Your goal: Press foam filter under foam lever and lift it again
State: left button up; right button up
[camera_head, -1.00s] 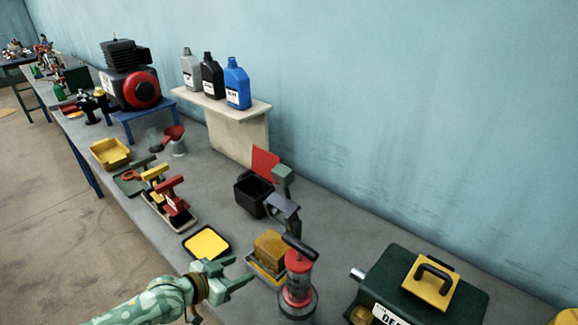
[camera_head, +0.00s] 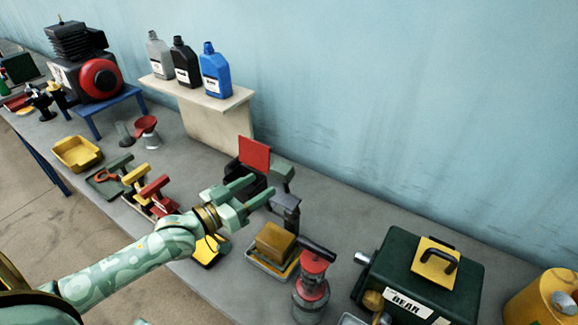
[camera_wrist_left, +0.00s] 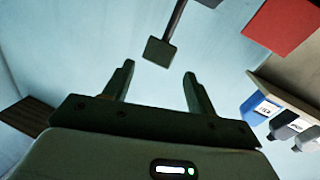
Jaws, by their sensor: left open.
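The foam filter (camera_head: 274,240) is an orange-yellow block in a shallow tray on the grey bench. Behind it stands the dark grey post of the foam lever (camera_head: 288,207), with its greenish-grey end (camera_head: 282,171) raised up high. My left gripper (camera_head: 262,189) is open and empty, just left of the lever's raised end and above and behind the foam filter. In the left wrist view the lever's square end (camera_wrist_left: 160,52) and rod show beyond and between my two fingertips (camera_wrist_left: 158,70), apart from them. The foam filter is not in the left wrist view.
A red and glass cylinder with a dark handle (camera_head: 313,275) stands right of the foam filter. A dark green case (camera_head: 395,270) is farther right. A red panel (camera_head: 254,154) rises behind my gripper. My left forearm covers part of the yellow pad (camera_head: 207,251).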

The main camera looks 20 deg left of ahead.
aim_at(288, 167)
pick_arm(q)
jog(key=x, duration=0.9)
jog(key=shift+w, duration=0.2)
jog(key=shift+w+d, duration=0.2)
jog(key=shift+w, duration=0.35)
pick_arm(e)
jog(key=shift+a+f, duration=0.35)
jog(key=shift+a, duration=0.35)
